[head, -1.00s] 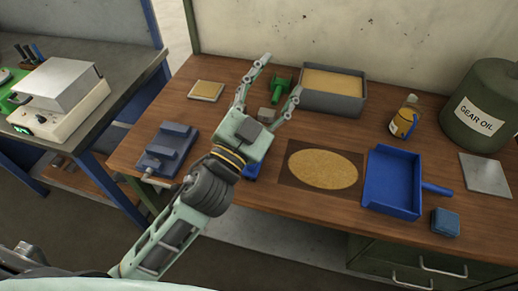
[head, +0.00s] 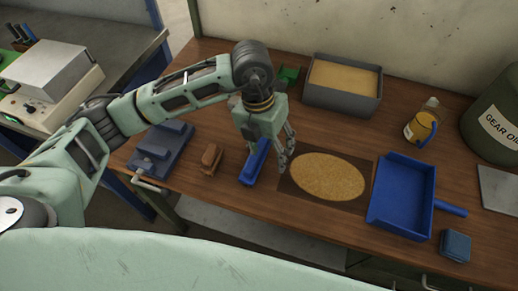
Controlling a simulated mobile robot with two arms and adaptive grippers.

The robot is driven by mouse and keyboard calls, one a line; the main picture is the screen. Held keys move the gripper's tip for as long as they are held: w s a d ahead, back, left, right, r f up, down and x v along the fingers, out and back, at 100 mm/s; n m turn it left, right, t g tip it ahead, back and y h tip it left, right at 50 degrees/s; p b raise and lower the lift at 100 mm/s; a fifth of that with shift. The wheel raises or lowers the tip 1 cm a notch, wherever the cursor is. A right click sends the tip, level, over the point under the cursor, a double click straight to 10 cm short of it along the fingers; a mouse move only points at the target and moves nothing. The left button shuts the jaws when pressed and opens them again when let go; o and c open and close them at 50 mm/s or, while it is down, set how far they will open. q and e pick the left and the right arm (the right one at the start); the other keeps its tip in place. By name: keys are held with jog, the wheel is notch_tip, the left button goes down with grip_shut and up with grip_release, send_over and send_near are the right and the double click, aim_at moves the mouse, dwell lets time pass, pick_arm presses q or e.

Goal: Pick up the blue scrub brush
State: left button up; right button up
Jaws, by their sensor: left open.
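The blue scrub brush (head: 254,164) appears to be the long blue block on the wooden bench, left of the sand patch; its bristles cannot be made out. My left gripper (head: 284,160) points down just to its right, over the bench between brush and sand. Its fingers are apart and hold nothing. The far end of the brush lies close to the gripper's palm; I cannot tell whether they touch. My right gripper is not in view.
A sand patch on a dark mat (head: 358,198) lies right of the gripper, then a blue dustpan (head: 402,197) and a small blue block (head: 455,245). A brown brush-like block (head: 211,158) and blue-grey vise (head: 160,150) lie left. A grey sand tray (head: 341,98) stands behind.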

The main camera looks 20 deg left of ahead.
aim_at(256, 158)
pick_arm(q)
jog(key=a, duration=0.1)
jog(key=w+a+y, duration=0.2)
jog(key=a, duration=0.1)
jog(key=shift+a+r+n, duration=0.1)
jog(key=shift+r+n, duration=0.05)
jog(key=shift+n, duration=0.25)
jog(key=shift+a+f, duration=0.15)
jog(key=shift+f, duration=0.1)
jog(key=f+p, duration=0.1)
jog(key=f, duration=0.1)
jog(key=f+p, duration=0.1)
jog(key=f, duration=0.1)
jog(key=f+p, duration=0.1)
jog(key=f, duration=0.1)
jog(key=shift+d+f+p, duration=0.15)
jog(key=shift+d+p, duration=0.1)
jog(key=shift+p, duration=0.05)
jog(key=shift+f, duration=0.4)
jog(key=shift+c, duration=0.3)
jog(key=c, duration=1.3)
